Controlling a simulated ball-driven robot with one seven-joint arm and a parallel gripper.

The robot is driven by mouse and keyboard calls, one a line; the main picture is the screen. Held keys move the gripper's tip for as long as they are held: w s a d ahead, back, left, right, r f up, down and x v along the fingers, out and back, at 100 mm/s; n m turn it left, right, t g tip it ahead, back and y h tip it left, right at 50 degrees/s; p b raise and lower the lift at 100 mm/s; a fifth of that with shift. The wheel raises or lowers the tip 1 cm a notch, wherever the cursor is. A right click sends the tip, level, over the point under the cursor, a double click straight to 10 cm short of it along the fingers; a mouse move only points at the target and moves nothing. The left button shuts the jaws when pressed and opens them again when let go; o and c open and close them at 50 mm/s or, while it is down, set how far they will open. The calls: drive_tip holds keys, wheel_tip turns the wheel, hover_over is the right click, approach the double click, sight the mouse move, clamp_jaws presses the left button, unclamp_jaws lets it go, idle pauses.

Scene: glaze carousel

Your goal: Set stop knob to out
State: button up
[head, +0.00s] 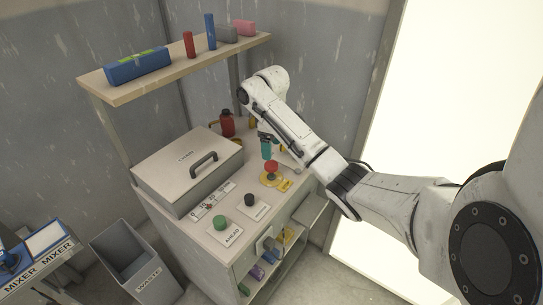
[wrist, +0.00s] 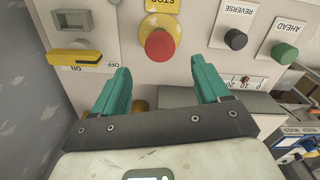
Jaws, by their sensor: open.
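The stop knob is a red mushroom button (head: 270,166) on a round yellow base, on the top panel of the cabinet. In the wrist view the red knob (wrist: 160,46) sits beside a yellow STOP label (wrist: 162,5). My gripper (head: 267,150) has teal fingers and is just above the knob in the head view. In the wrist view my gripper (wrist: 164,76) is open, with nothing between its fingers, and the knob shows beyond the gap, roughly centred. I cannot tell whether the knob is pushed in or out.
A yellow lever (wrist: 74,57) with ON and OFF marks lies left of the knob. A black REVERSE knob (wrist: 235,39) and green AHEAD knob (wrist: 285,53) lie right. A handled metal box (head: 187,168) stands beside the panel, below a shelf (head: 180,68). A waste bin (head: 135,262) is on the floor.

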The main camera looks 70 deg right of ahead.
drive_tip(key=shift+r+p, duration=1.1)
drive_tip(key=shift+r, duration=0.9)
drive_tip(key=w+a+f+t+y, duration=0.1)
drive_tip(key=w+a+f, duration=0.15)
drive_tip(key=a, duration=0.75)
drive_tip(key=w+a+f+t, duration=0.2)
drive_tip(key=w+a, duration=0.1)
drive_tip(key=a, duration=0.7)
drive_tip(key=w+a+f+t+y, duration=0.1)
drive_tip(key=w+a+f, duration=0.15)
drive_tip(key=a, duration=0.75)
drive_tip(key=s+a+f+t+h, duration=0.1)
drive_tip(key=s+a, duration=0.3)
drive_tip(key=s, duration=0.3)
drive_tip(key=s+a+f+h, duration=0.1)
drive_tip(key=s+a, duration=0.2)
drive_tip(key=s, duration=0.5)
drive_tip(key=s+d+f+m+g, duration=0.1)
drive_tip(key=s+f+g, duration=0.3)
drive_tip(key=s, duration=0.6)
drive_tip(key=shift+s+d+f, duration=0.3)
drive_tip(key=shift+f, duration=0.4)
